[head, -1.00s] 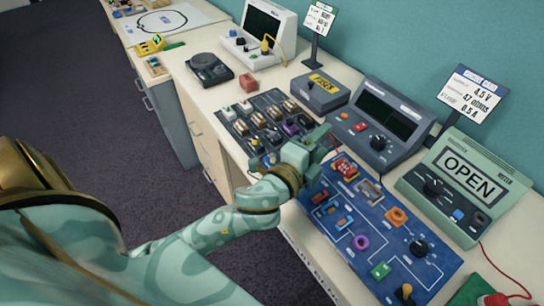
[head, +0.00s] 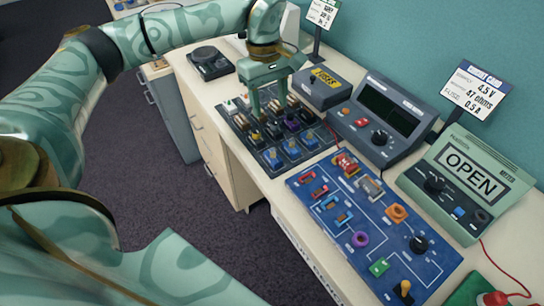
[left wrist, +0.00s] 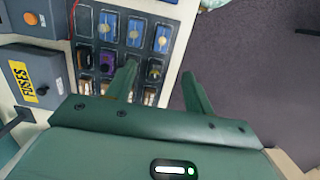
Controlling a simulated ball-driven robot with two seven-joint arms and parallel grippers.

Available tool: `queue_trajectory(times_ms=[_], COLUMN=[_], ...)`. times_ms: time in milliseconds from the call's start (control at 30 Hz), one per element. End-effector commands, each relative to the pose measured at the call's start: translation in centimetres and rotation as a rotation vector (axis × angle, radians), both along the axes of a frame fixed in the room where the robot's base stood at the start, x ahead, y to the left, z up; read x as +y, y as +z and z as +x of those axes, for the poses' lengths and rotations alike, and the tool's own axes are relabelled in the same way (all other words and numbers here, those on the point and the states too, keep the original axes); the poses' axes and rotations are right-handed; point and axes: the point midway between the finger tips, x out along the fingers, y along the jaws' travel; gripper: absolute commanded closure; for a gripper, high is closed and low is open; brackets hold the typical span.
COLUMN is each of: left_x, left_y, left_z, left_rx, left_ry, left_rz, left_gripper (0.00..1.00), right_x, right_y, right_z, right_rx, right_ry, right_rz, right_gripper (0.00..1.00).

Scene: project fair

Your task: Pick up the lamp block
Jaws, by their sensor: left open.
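The dark parts tray (head: 229,118) on the bench holds rows of small blocks. A dark block with a yellow top (head: 255,137), likely the lamp block, sits at its near-left side; in the left wrist view a similar dark yellowish block (left wrist: 154,70) shows between the finger directions. My left gripper (head: 269,110) is open and empty, pointing down over the tray's middle. Its fingers also show in the left wrist view (left wrist: 160,70). The fingers and palm hide part of the tray. I cannot tell how high the fingertips are. My right gripper is not in view.
Blue blocks (head: 292,148) fill the tray's near row, with a purple one (head: 292,124) behind. A fuses box (head: 322,88) and a grey meter (head: 381,118) stand behind and right. The blue circuit board (head: 335,235) lies in front, bearing several parts.

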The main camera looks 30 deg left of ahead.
Motion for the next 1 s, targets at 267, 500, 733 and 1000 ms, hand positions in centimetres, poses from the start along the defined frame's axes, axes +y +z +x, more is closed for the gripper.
queue_trajectory(times_ms=[267,500,733,1000], left_x=[-0.4,-0.9,-1.1,-1.5], left_y=[-6.0,-10.2,-12.4,-15.9], left_z=[-0.4,-0.6,-0.8,-1.1], left_rx=[0.012,0.007,0.008,0.006], left_ry=[0.001,0.002,0.002,0.002], left_rz=[0.009,0.007,0.007,0.007], left_gripper=[0.47,0.47,0.47,0.47], right_x=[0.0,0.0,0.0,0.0], right_y=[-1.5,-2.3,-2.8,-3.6], right_z=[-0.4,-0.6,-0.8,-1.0], right_rx=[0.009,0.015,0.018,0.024], right_ry=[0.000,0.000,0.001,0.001], right_rz=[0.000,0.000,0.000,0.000], right_gripper=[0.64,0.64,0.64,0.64])
